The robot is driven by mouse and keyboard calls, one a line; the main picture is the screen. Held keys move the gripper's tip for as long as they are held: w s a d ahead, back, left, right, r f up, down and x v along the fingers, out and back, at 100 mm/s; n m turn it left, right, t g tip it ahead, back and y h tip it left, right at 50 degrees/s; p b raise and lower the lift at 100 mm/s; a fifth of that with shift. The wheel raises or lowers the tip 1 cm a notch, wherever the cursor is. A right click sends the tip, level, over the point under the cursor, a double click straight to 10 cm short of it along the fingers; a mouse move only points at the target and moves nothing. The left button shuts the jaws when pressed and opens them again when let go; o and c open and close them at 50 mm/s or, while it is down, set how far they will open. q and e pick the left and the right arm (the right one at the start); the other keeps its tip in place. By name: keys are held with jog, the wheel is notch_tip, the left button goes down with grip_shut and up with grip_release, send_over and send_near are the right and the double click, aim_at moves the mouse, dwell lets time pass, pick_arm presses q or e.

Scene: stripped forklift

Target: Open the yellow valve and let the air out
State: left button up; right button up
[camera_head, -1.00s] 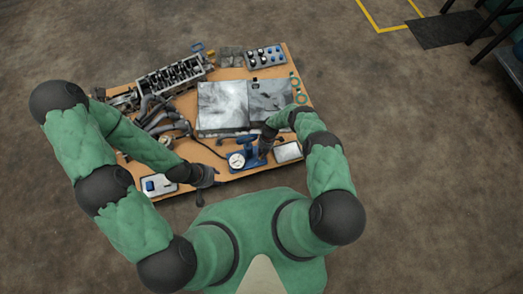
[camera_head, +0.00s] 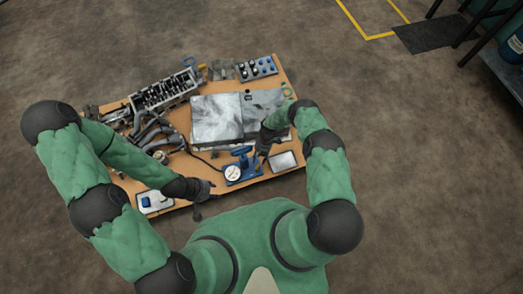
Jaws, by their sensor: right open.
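A blue device with a round white gauge (camera_head: 232,173) and a blue handle (camera_head: 241,151) stands near the front edge of the wooden board. My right gripper (camera_head: 263,151) is open, just right of the blue handle. Whether it touches the device I cannot tell. My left gripper (camera_head: 209,188) hangs by the board's front edge, left of the gauge; its fingers are too small and dark to read. I cannot make out a yellow valve for certain; a small yellow spot (camera_head: 203,67) shows at the right end of the metal engine part.
The wooden board (camera_head: 184,168) carries a metal engine part (camera_head: 165,91), dark curved pipes (camera_head: 148,130), a grey metal box (camera_head: 216,118), a panel of knobs (camera_head: 257,68) and two small trays, one at front right (camera_head: 284,160). Open floor surrounds it.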

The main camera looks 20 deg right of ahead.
jog(key=v, duration=0.6)
dwell(0.3)
